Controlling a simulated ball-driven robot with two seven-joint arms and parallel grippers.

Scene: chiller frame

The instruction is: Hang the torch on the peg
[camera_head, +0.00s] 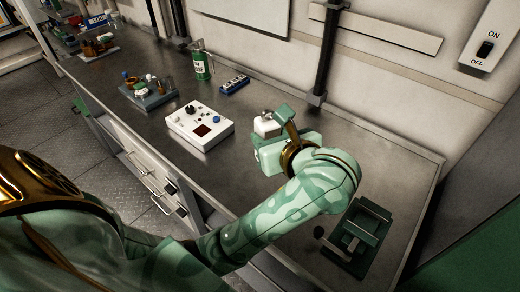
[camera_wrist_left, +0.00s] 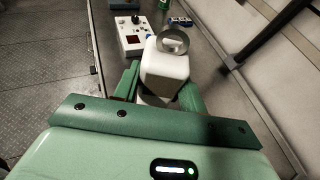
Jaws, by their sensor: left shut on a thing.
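The torch, a white blocky body, is held in my left gripper (camera_head: 283,128) above the bench. In the head view its white top (camera_head: 266,125) shows at the gripper's far side, and the rest is hidden by the gripper. In the left wrist view the torch (camera_wrist_left: 165,72) sits between the two green fingers, with a grey ring at its far end. The left gripper is shut on it. I cannot make out a peg for certain in either view. My right gripper is not in view.
A white control box (camera_head: 200,125) stands on the bench (camera_head: 300,200) left of the gripper. Behind are a blue block (camera_head: 234,84), a green canister (camera_head: 201,62) and a tray (camera_head: 148,97). A dark post (camera_head: 326,55) rises at the wall. A green fixture (camera_head: 358,235) lies right.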

